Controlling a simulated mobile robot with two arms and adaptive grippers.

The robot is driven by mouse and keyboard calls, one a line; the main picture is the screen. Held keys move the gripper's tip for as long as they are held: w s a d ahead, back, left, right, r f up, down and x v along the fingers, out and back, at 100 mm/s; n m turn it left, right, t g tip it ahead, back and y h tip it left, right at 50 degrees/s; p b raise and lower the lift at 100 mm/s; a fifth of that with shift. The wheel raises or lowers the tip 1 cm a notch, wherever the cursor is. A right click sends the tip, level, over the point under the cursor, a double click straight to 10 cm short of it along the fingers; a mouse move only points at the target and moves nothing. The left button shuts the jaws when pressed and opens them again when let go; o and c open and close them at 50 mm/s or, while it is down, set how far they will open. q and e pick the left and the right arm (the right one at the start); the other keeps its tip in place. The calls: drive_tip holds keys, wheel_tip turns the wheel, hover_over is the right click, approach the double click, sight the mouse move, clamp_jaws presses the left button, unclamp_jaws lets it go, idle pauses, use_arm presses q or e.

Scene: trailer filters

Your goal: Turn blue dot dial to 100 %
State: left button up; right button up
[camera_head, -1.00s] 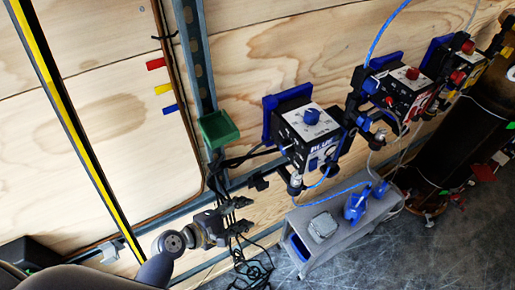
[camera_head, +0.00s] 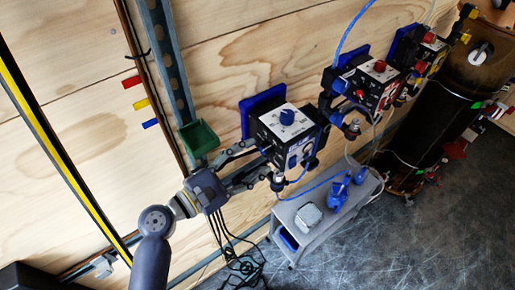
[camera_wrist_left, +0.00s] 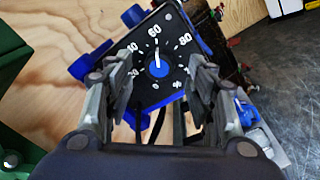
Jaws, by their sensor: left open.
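The blue dot dial (camera_wrist_left: 158,68) is on the black front panel of a box, between my left fingers in the left wrist view. Its white pointer points up, close to the 60 mark; 40 and 80 also show on the scale. In the head view, the box has a blue knob (camera_head: 288,117) on top. My left gripper (camera_head: 258,158) is open, at the left side of this box. In the left wrist view, the left gripper (camera_wrist_left: 162,65) has one finger on each side of the dial, apart from it. My right gripper is not in view.
A green bin (camera_head: 198,138) is on the wall just left of the box. Similar boxes with red (camera_head: 379,66) and yellow parts stand to the right. A grey bench (camera_head: 318,205) with blue items is below. Black cables (camera_head: 245,262) hang beneath my left gripper.

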sight(266, 149)
use_arm(q)
drive_tip(key=shift+x, duration=1.25)
drive_tip(key=c, duration=1.1)
drive_tip(key=shift+o, duration=0.2)
drive_tip(key=shift+f, duration=0.1)
